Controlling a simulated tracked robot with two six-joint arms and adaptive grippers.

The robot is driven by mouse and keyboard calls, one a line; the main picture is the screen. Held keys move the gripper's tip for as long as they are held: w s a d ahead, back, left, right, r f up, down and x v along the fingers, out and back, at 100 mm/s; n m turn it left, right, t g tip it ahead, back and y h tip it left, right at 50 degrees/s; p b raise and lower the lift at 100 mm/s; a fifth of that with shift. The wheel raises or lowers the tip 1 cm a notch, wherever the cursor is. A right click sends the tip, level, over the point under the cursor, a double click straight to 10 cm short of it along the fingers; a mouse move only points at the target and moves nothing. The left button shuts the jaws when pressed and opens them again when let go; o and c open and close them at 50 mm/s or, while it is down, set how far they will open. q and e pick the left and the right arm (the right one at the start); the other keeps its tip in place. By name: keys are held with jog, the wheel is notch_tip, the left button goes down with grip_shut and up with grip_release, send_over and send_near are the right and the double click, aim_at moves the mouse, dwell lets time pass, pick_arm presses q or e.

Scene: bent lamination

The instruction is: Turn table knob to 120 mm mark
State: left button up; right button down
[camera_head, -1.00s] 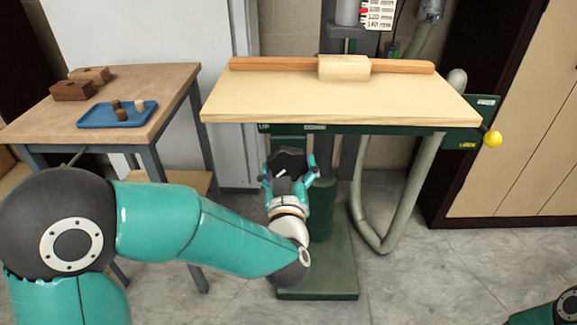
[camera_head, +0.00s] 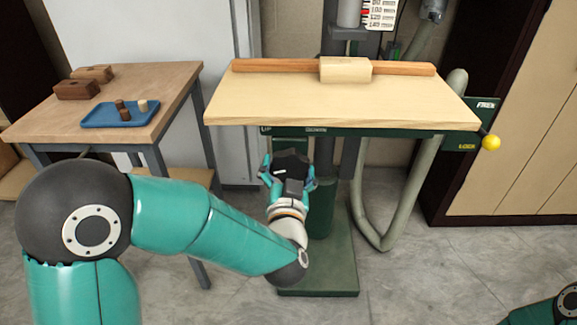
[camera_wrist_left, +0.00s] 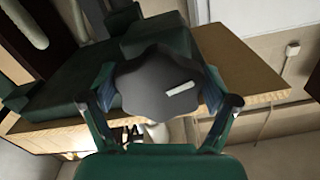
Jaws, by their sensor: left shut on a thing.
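The table knob (camera_head: 291,162) is dark, lobed and has a white mark; it sits under the front of the wooden table (camera_head: 330,108). It fills the middle of the left wrist view (camera_wrist_left: 150,75), its white mark slanting slightly. My left gripper (camera_head: 287,172) is shut on the knob, one finger on each side, as the left wrist view (camera_wrist_left: 160,100) also shows. A white millimetre scale (camera_head: 381,14) with a red pointer stands behind the table; its top is cut off and the exact reading is too small to tell. My right gripper is out of view.
A wooden block (camera_head: 345,69) rests at the fence (camera_head: 280,66) on the table. A yellow-ended lever (camera_head: 491,143) sticks out at the right. A side table with a blue tray (camera_head: 105,116) stands left. A grey hose (camera_head: 405,200) hangs beneath the table.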

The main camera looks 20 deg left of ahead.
pick_arm(q)
jog(key=shift+w+r, duration=0.1)
jog(key=shift+r, duration=0.35)
jog(key=o, duration=0.9)
jog(key=shift+f, duration=0.15)
jog(key=shift+s+d, duration=0.1)
jog(key=shift+s, duration=0.1)
jog(key=shift+s+d+f+m, duration=0.1)
jog(key=shift+s+m, duration=0.15)
jog(key=shift+m, duration=0.05)
jog(key=shift+v, duration=3.35)
